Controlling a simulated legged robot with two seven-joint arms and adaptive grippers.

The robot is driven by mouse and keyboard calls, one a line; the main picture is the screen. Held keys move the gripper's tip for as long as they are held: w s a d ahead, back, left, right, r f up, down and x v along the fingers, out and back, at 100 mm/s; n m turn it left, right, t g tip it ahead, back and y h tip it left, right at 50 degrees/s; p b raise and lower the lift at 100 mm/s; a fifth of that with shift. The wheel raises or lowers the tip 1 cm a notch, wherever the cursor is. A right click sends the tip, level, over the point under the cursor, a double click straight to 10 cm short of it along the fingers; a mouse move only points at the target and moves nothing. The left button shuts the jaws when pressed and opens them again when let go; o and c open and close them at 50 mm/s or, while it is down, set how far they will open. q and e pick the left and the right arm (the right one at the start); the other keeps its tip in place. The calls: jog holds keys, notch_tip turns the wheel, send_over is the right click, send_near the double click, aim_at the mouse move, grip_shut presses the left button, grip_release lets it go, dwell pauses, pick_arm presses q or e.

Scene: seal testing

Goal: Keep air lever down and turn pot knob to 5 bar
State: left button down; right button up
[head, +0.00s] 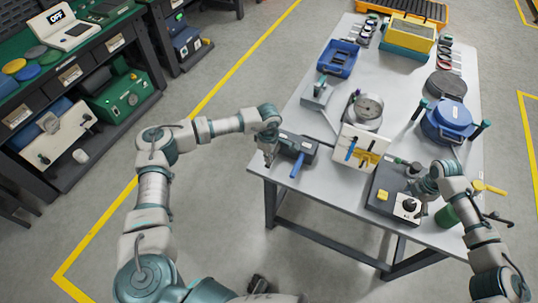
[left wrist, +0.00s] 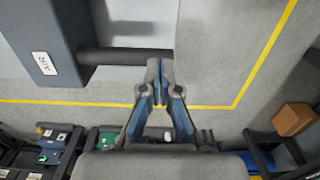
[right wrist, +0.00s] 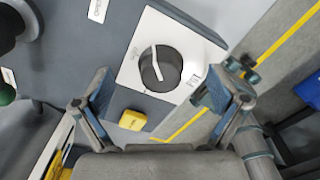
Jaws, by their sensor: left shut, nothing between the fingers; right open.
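A yellow button (right wrist: 132,119) is beside the knob plate. A white block (head: 350,135) with blue and yellow handles stands between the arms, before a round silver part (head: 366,107). A blue round vessel (head: 447,120) stands behind my right gripper. No pressure reading is legible.

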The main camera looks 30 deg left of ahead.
pick_arm(q)
jog(key=shift+f, duration=2.2)
dwell(0.9)
pick_arm(e)
jog(key=n, duration=0.8)
